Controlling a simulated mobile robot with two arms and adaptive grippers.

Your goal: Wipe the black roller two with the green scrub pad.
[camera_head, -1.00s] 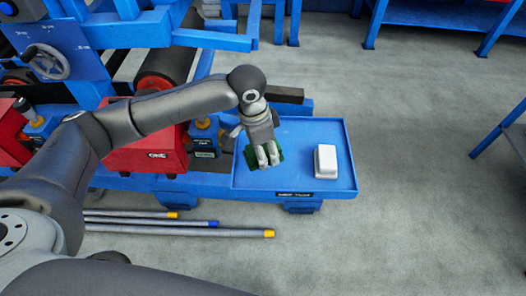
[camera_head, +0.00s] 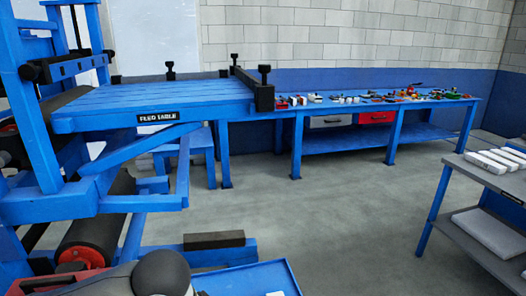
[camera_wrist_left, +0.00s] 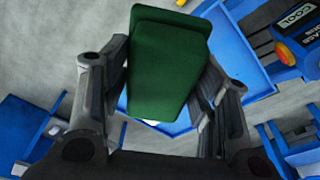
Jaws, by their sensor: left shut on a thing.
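My left gripper (camera_wrist_left: 166,75) is shut on the green scrub pad (camera_wrist_left: 168,60) in the left wrist view. The pad sits between the two fingers, above the blue tray (camera_wrist_left: 240,45). In the head view the gripper and pad are below the picture; only a dark joint of my left arm shows at the bottom. A black roller (camera_head: 98,228) with a red end lies low at the left in the blue machine frame. No readable label tells whether it is roller two. My right gripper is in neither current view.
The blue feed table (camera_head: 150,98) juts out above the roller. Blue frame bars (camera_head: 90,205) surround the roller. A long workbench (camera_head: 350,110) with small items stands at the back, and a grey shelf (camera_head: 470,175) at right. The floor between is clear.

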